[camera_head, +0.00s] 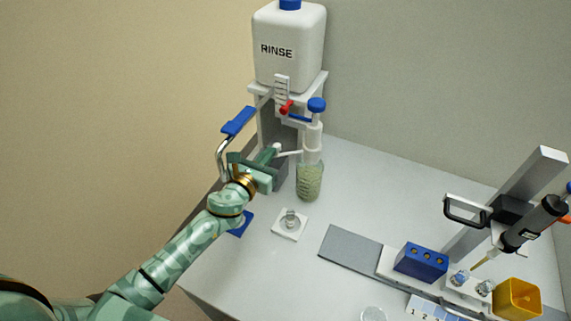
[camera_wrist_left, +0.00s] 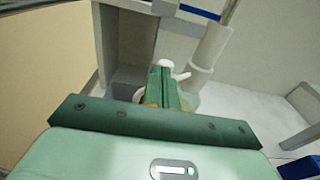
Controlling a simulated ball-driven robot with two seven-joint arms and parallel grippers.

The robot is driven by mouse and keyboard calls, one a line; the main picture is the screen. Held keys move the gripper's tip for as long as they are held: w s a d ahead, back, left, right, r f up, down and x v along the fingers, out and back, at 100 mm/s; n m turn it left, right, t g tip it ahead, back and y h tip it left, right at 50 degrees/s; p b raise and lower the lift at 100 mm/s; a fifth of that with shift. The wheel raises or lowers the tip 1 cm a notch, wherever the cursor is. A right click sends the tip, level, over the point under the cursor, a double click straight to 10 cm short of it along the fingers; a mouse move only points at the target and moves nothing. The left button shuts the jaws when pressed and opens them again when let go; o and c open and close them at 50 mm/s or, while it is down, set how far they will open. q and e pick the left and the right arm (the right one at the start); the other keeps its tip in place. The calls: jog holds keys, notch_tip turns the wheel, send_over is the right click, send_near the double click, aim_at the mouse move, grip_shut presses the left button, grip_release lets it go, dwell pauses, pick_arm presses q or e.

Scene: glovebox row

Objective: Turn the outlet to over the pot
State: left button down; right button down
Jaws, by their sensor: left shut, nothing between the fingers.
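The outlet (camera_head: 288,153) is a thin white spout on the side of a white upright dispenser tube (camera_head: 312,140) with a blue top. It points left, towards my left gripper, and does not point over the small clear pot (camera_head: 290,219). That pot stands on a white square plate in front of the dispenser. My left gripper (camera_head: 275,150) is shut and empty, with its fingertips close to the outlet's free end. In the left wrist view the shut fingers (camera_wrist_left: 163,85) lie just left of the outlet (camera_wrist_left: 183,76). I cannot tell whether they touch. My right gripper is out of view.
A jar of greenish grains (camera_head: 309,185) stands under the dispenser. A white RINSE tank (camera_head: 289,50) sits on a grey stand behind. A blue lever handle (camera_head: 238,121) is above my gripper. A blue block (camera_head: 421,261) and yellow bin (camera_head: 518,298) are at right.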

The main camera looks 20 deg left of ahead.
pick_arm(q)
jog(key=shift+w+a+m+h+b, duration=0.45)
jog(key=shift+w+a+m+h, duration=0.3)
jog(key=shift+h, duration=0.25)
jog(key=shift+d, duration=0.15)
